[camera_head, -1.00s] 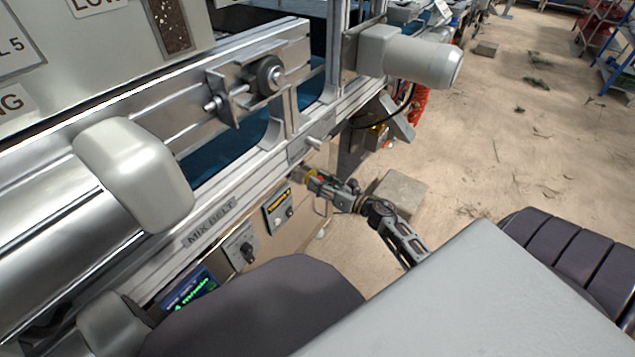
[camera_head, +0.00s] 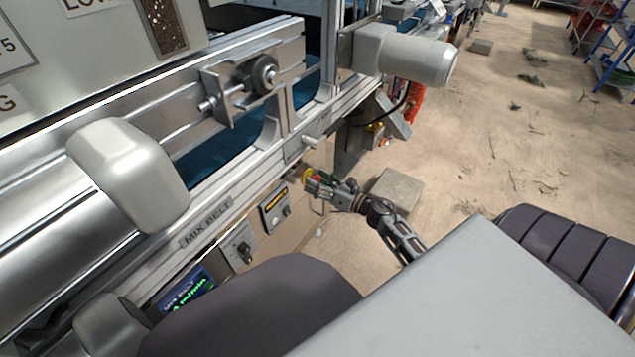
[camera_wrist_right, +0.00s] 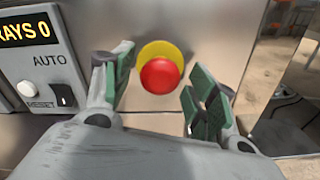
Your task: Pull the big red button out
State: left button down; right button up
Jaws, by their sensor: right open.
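The big red button (camera_wrist_right: 160,76) is mounted on a yellow round plate (camera_wrist_right: 163,51) on a metal panel. My right gripper (camera_wrist_right: 161,88) is open in the right wrist view, with its green-padded fingers on either side of the button and gaps between pads and button. In the head view the right gripper (camera_head: 316,187) reaches the side of the machine, and only a bit of the yellow plate (camera_head: 307,174) and red shows beside its fingers. My left gripper is not in view.
A control box with an AUTO switch (camera_wrist_right: 63,95) and a white RESET button (camera_wrist_right: 27,89) is left of the gripper. In the head view, a grey block (camera_head: 397,186) lies on the sandy floor behind the right gripper. The conveyor frame (camera_head: 235,204) runs above the panels.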

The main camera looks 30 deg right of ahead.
jog(key=v, duration=1.1)
jog(key=shift+s, duration=0.35)
jog(key=shift+d, duration=0.15)
dwell(0.4)
